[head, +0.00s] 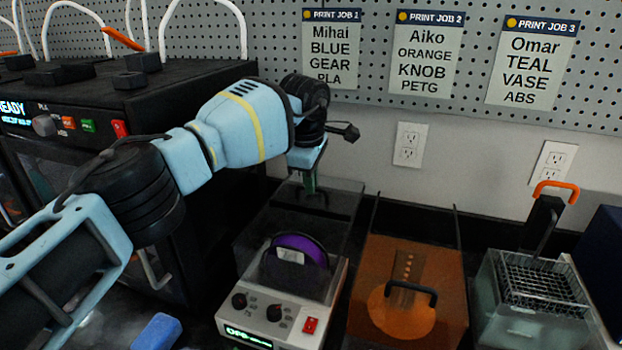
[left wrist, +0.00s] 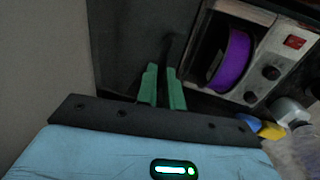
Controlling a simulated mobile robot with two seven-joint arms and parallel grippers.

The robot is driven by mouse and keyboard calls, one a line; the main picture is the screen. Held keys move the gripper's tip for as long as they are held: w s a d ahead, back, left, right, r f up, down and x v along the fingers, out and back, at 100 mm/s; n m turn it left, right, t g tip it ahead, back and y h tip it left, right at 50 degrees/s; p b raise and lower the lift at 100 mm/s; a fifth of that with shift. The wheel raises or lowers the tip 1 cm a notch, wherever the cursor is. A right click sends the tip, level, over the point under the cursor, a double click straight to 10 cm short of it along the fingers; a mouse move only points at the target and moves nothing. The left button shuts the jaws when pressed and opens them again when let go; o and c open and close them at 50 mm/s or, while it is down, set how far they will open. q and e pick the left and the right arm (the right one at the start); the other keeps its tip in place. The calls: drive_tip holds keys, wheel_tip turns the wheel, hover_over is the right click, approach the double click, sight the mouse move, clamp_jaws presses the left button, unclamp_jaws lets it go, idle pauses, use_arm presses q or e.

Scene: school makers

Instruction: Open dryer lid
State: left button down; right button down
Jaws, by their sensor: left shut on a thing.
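The filament dryer (head: 262,318) is a pale box with two dark knobs, a red switch and a lit display. A purple spool (head: 305,245) sits in its bay. Its smoky see-through lid (head: 338,205) stands raised at the back of the bay. My left gripper (head: 308,186) is at the lid's upper part, its green fingers shut on the dark handle. In the left wrist view the fingers (left wrist: 163,88) close around this dark bar, and the purple spool (left wrist: 232,60) shows uncovered to the right. My right gripper is not in view.
An orange-tinted bin (head: 445,290) with a dark handle stands right of the dryer. Further right is a clear tank (head: 490,300) with a wire basket. A black printer (head: 190,100) stands left, under my left arm. A blue block (head: 157,332) lies in front.

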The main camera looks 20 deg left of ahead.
use_arm(q)
drive_tip(key=c, duration=1.5)
unclamp_jaws()
drive_tip(key=shift+r, duration=0.1)
drive_tip(key=r, duration=0.2)
drive_tip(key=s+r, duration=0.1)
drive_tip(key=r, duration=0.4)
drive_tip(key=shift+s+r, duration=0.25)
drive_tip(key=shift+s, duration=0.1)
